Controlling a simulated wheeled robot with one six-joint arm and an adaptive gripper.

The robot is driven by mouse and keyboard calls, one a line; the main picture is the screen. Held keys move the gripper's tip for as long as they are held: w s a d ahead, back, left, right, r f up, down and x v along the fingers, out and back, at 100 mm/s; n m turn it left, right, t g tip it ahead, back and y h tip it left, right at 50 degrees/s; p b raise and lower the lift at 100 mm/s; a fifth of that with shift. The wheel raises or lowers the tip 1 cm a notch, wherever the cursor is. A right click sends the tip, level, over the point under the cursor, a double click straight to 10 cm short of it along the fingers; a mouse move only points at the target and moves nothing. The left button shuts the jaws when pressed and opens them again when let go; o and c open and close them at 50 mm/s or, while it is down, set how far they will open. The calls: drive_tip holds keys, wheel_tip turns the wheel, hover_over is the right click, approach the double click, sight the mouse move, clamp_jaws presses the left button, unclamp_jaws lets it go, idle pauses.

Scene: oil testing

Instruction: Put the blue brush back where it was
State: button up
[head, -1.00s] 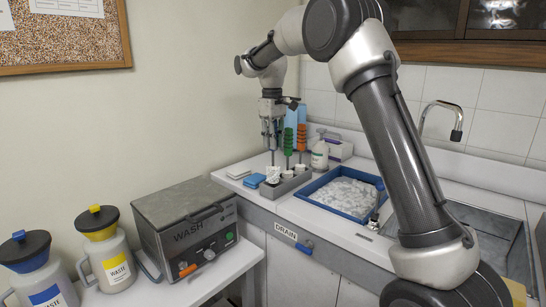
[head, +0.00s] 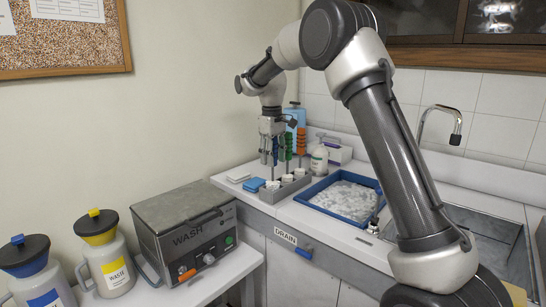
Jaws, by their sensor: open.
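The blue brush (head: 275,152) stands about upright at the left end of the grey rack (head: 262,195), with its lower end down at the rack. Its handle is partly hidden by my gripper. My gripper (head: 269,161) points straight down over that end of the rack. It is open, with its fingers beside the blue handle; whether they touch it is too small to tell. A green brush (head: 288,147) and an orange brush (head: 301,142) stand in the same rack to the right.
A blue-rimmed tray of white pieces (head: 322,208) lies right of the rack. A blue sponge (head: 254,184) lies to its left. A white bottle (head: 319,160) and a light-blue container (head: 296,116) stand behind. The wash unit (head: 185,235) is at lower left, the sink further right.

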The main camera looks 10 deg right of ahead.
wheel_tip(320, 180, up, 11)
drive_tip(key=shift+a+r, duration=0.15)
drive_tip(key=shift+r, duration=0.55)
drive_tip(key=s+d+r+m+t, duration=0.15)
drive_tip(key=s+d, duration=0.35)
drive_tip(key=s, duration=0.5)
drive_tip(key=s+d+r+m+t, duration=0.1)
drive_tip(key=s+d+r+m, duration=0.3)
drive_tip(key=s, duration=0.6)
drive_tip(key=s+d+f+t, duration=0.1)
drive_tip(key=s+d+f, duration=0.2)
drive_tip(key=s+f, duration=0.3)
drive_tip(key=s+d+f+m+t, duration=0.1)
drive_tip(key=s+d+f, duration=0.2)
drive_tip(key=s, duration=1.2)
wheel_tip(320, 180, down, 3)
drive_tip(key=shift+f, duration=0.1)
drive_tip(key=shift+d, duration=0.1)
